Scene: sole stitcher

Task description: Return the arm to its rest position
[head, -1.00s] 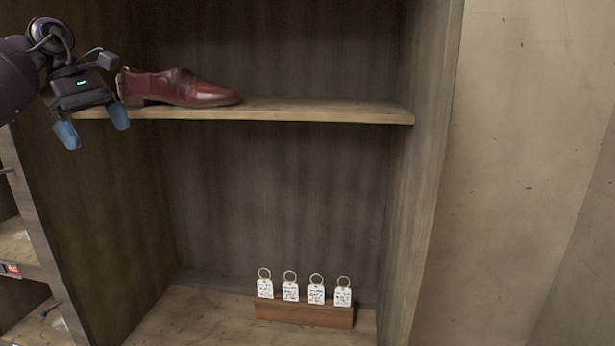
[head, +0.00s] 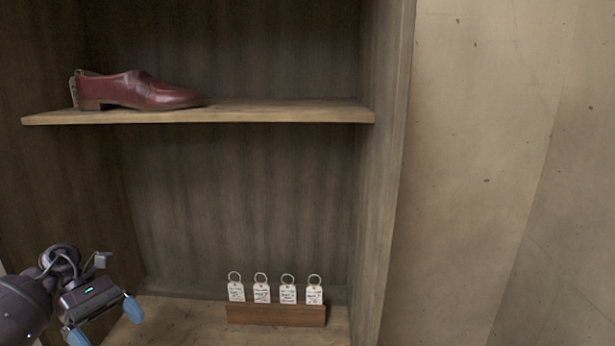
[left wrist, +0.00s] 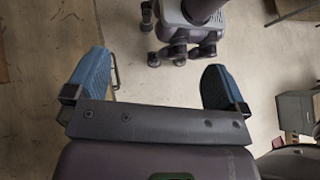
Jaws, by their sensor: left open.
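My left gripper (head: 105,322) is at the lower left of the head view, in front of the cabinet's lower compartment. Its two blue fingertips are apart with nothing between them. In the left wrist view the open fingers (left wrist: 158,88) point over bare floor, with part of my own wheeled base beyond them. A dark red leather shoe (head: 140,91) stands on the upper shelf (head: 270,112), toe to the right, with a small tag at its heel. The gripper is well below the shoe and apart from it. My right gripper is not in view.
A wooden block (head: 276,314) holding several white tags with metal rings stands on the cabinet's lower board. The cabinet's right side wall (head: 378,180) and a plain beige wall (head: 480,170) are to the right. A grey box (left wrist: 296,110) stands on the floor at right.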

